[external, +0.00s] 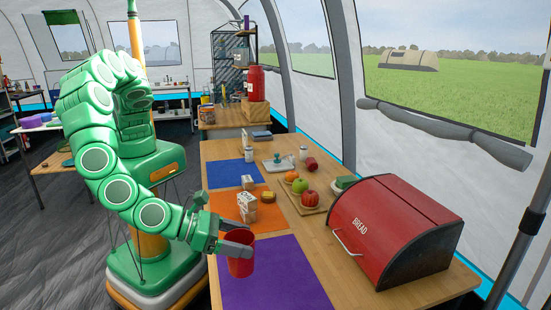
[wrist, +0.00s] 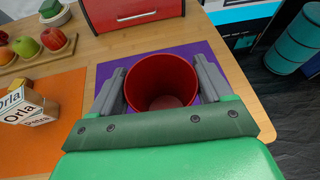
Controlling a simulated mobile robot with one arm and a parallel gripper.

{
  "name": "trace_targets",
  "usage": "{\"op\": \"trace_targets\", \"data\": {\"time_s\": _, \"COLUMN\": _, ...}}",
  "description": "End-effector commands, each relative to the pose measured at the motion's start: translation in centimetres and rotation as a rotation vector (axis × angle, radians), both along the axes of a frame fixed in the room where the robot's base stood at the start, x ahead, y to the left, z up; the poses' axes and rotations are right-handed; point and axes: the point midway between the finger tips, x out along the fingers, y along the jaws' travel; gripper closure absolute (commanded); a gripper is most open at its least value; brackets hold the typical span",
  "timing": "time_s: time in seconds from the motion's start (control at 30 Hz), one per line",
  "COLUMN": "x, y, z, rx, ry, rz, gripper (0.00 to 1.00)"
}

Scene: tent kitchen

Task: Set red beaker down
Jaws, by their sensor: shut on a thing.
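The red beaker (external: 240,264) is upright between the fingers of my gripper (external: 238,240), over the near left part of the purple mat (external: 285,280). In the wrist view the beaker (wrist: 162,82) is seen from above, empty, with one finger of my gripper (wrist: 161,88) on each side. The purple mat (wrist: 207,50) shows around it. My gripper is shut on the beaker. I cannot tell whether its bottom touches the mat.
A red bread box (external: 395,225) stands to the right of the mat. An orange mat (external: 268,217) with an Orla carton (external: 247,207) lies behind. A board with several fruits (external: 310,200) and a blue mat (external: 232,174) are farther back. Most of the purple mat is clear.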

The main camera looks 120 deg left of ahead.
Motion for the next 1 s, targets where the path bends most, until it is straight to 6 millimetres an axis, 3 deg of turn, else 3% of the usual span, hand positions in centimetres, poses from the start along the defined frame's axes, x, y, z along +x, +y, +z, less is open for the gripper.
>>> {"op": "trace_targets", "data": {"time_s": 0.53, "x": 1.6, "y": -0.5, "z": -2.2, "rx": -0.001, "ry": 0.001, "rz": 0.0, "gripper": 0.66}}
{"op": "trace_targets", "data": {"time_s": 0.8, "x": 1.6, "y": -0.5, "z": -4.9, "rx": 0.001, "ry": 0.002, "rz": -0.002, "gripper": 0.66}}
{"op": "trace_targets", "data": {"time_s": 1.0, "x": 1.6, "y": -0.5, "z": -5.0, "rx": 0.0, "ry": 0.0, "rz": -0.001, "gripper": 0.66}}
